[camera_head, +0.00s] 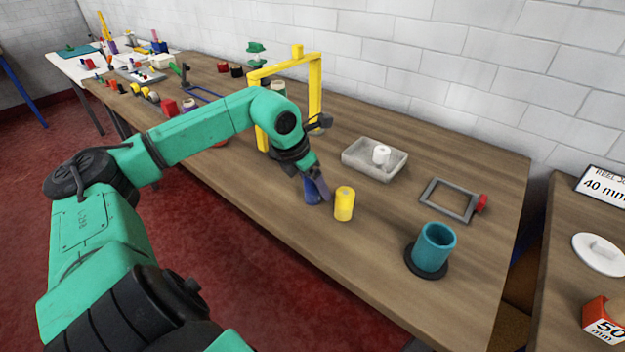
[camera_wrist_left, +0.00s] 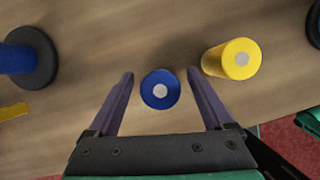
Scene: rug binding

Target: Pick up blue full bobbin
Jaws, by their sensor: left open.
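The blue bobbin (camera_wrist_left: 160,89) stands upright on the wooden table, its round top with a pale centre seen from above in the left wrist view. In the head view the blue bobbin (camera_head: 312,192) is partly hidden behind my left gripper (camera_head: 318,188). In the left wrist view my left gripper (camera_wrist_left: 160,98) is open, with one finger on each side of the blue bobbin and a visible gap to each. A yellow bobbin (camera_head: 343,204) stands close to the right of it; it also shows in the left wrist view (camera_wrist_left: 232,59). My right gripper is not in view.
A grey tray (camera_head: 352,163) holds a white spool (camera_head: 381,154). A teal cup (camera_head: 434,247) stands on a black base near the table's front right. A grey frame with a red knob (camera_head: 482,203) lies behind it. A yellow arch (camera_head: 316,95) rises behind my left arm.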

